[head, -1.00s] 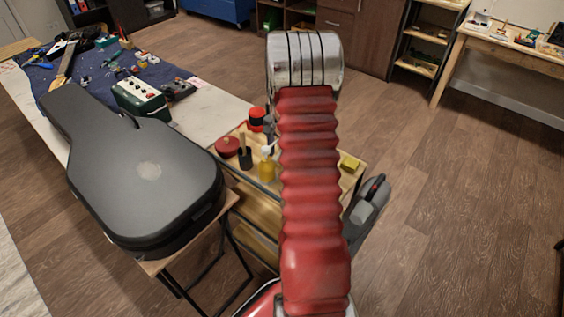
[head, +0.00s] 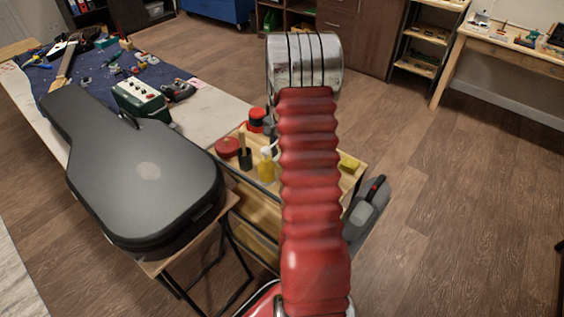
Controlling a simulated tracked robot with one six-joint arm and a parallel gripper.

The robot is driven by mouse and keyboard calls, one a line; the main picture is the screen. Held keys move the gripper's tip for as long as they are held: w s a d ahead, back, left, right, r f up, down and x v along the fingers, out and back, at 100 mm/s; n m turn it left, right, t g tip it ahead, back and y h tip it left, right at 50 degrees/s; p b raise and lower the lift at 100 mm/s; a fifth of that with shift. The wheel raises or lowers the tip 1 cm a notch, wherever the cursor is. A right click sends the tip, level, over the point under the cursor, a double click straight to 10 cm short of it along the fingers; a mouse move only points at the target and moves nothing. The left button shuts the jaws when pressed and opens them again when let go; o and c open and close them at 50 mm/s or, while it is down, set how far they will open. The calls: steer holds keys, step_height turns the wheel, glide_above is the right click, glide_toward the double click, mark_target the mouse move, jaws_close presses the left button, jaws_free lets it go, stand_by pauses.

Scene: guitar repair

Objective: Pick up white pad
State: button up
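No other clear white pad shows. My red ribbed arm rises through the middle of the view. My gripper is not in view. The arm hides part of the small wooden cart (head: 262,184) behind it.
The cart bears a yellow bottle (head: 266,166), a red round tin (head: 228,147) and a yellow block (head: 348,163). A green box (head: 140,100) stands on the workbench behind the case. The floor (head: 460,220) at the right is clear.

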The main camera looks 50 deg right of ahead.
steer(key=shift+d+r, duration=0.2)
steer(key=shift+r, duration=0.35)
step_height(320, 180, up, 6)
steer(key=w+d, duration=0.1)
steer(key=d, duration=1.8)
steer(key=shift+w+d, duration=0.25)
steer(key=shift+w, duration=0.1)
